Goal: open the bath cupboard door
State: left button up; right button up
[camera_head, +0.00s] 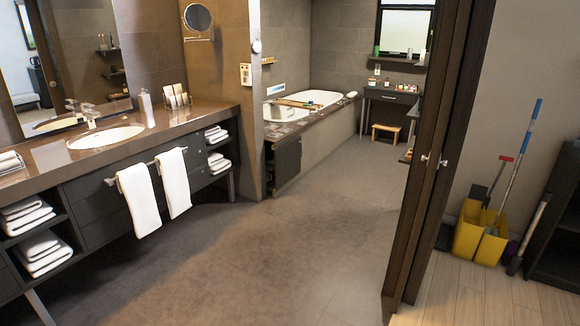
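The bath cupboard is built into the near end of the bath surround. Its dark door (288,161) is small in the middle distance, below the brown bath ledge (287,131). A darker narrow strip shows along the door's left side, partly cut off by the wall edge. I cannot tell from here whether the door is fully closed, and no handle is clear. Neither of my grippers is in view.
A vanity counter (190,118) with hanging white towels (140,200) runs along the left. A dark folding door (425,190) stands open at right, with yellow buckets (478,237) beyond. The grey floor (270,255) between is clear. A wooden stool (386,132) stands far back.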

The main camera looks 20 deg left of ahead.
aim_at(288, 157)
jog(key=i+j+u, duration=0.15)
jog(key=i+u, duration=0.25)
jog(key=i, duration=0.55)
jog(key=i+u, duration=0.1)
jog(key=i, duration=2.5)
